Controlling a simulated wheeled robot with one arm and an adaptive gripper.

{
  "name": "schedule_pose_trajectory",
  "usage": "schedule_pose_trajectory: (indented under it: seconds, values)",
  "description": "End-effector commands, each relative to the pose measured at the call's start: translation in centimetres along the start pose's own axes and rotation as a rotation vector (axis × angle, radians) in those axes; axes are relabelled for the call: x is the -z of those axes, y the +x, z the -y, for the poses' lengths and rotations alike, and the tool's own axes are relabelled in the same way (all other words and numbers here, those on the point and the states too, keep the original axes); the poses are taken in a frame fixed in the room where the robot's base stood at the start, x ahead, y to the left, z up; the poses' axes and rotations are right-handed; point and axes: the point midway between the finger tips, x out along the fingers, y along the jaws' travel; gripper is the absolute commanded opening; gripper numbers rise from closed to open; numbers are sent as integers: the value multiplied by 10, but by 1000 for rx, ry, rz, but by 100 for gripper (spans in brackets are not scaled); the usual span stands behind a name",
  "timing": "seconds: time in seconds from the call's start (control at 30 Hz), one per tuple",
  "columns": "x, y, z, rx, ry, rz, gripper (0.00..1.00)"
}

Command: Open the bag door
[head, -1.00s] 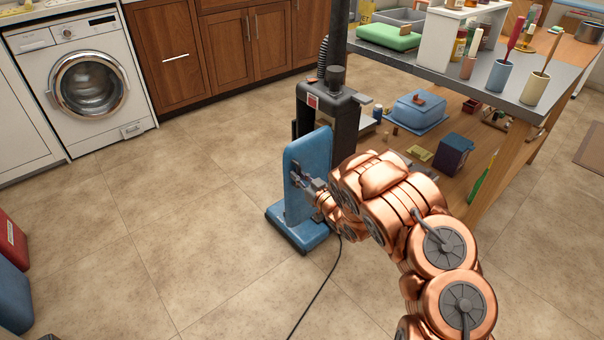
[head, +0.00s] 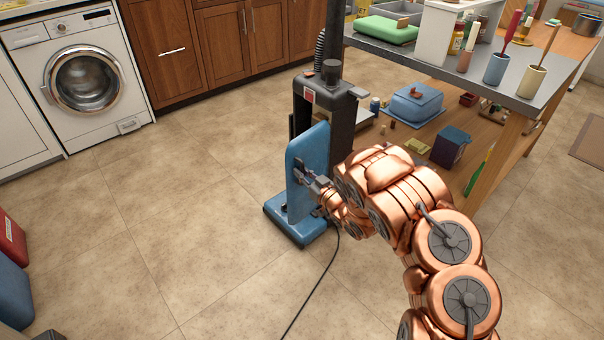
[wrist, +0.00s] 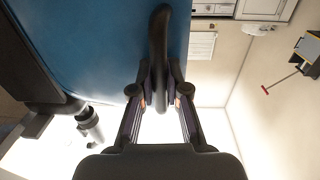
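The upright vacuum cleaner (head: 340,100) stands on the floor, with a black body and a blue base (head: 288,228). Its blue bag door (head: 304,158) stands ajar, swung out from the body, and a dark hollow shows behind it. In the wrist view the door (wrist: 95,50) fills the upper left. Its black handle (wrist: 159,45) runs down between the fingers of my gripper (wrist: 160,98). My gripper (head: 312,183) is at the door's outer face, with its fingers closed around the handle. The exact finger contact is partly hidden.
A workbench (head: 450,75) with cups and bottles stands to the right, and its lower shelf holds a blue box (head: 415,102). A black cord (head: 318,290) lies on the floor. A washing machine (head: 80,80) and wooden cabinets (head: 222,45) stand behind.

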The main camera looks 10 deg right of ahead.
Motion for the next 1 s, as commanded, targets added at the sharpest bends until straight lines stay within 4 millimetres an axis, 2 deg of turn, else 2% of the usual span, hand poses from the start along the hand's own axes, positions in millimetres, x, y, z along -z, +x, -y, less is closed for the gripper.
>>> schedule_pose_trajectory:
  seconds: [0.03, 0.2, 0.63, 0.77, 1.0]
  values:
    - [0, 0, 0, 0, 0, 0, 22]
    - [0, 0, -1, -1, 0, 0, 39]
    - [0, -6, -1, -1, -1, -1, 39]
    - [0, -19, -1, -2, -1, 1, 39]
    - [-2, -56, -1, -4, 1, 5, 39]
